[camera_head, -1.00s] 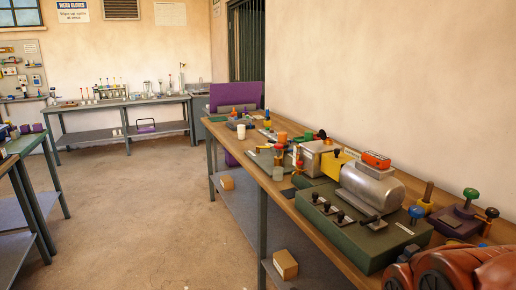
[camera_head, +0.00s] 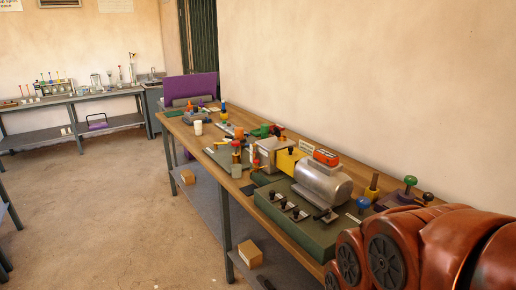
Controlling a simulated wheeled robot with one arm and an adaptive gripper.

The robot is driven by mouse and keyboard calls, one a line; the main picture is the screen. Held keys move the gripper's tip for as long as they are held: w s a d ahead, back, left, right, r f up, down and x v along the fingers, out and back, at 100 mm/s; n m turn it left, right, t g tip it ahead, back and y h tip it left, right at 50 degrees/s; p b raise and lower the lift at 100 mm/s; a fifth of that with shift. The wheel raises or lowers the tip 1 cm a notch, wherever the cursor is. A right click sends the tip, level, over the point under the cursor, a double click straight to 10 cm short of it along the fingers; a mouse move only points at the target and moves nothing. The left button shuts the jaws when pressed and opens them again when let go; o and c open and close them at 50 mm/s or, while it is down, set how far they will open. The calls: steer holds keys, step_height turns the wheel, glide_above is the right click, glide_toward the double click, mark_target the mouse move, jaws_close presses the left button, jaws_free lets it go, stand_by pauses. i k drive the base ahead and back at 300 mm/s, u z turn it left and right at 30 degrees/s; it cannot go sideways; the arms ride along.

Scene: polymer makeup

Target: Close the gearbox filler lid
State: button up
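On the long wooden-topped workbench stands a grey metal box (camera_head: 271,157) with a yellow part (camera_head: 285,161) at its right side. To its right a silver cylindrical housing (camera_head: 318,182) sits on a green base (camera_head: 305,231) with several black knobs along its front. One of these may be the gearbox; I cannot tell which part is the filler lid, or whether it is open. My orange arm (camera_head: 420,250) fills the lower right corner and hides that end of the bench. My gripper is not in view.
Bottles and coloured fittings crowd the far part of the workbench (camera_head: 208,139), near a purple panel (camera_head: 191,88). Cardboard boxes (camera_head: 250,254) lie on the lower shelf. Another bench (camera_head: 40,101) stands along the back wall. The floor (camera_head: 110,215) left of the workbench is clear.

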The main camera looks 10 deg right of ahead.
mark_target(276, 131)
steer(key=u, duration=0.85)
steer(key=i, duration=1.85)
steer(key=z, duration=0.6)
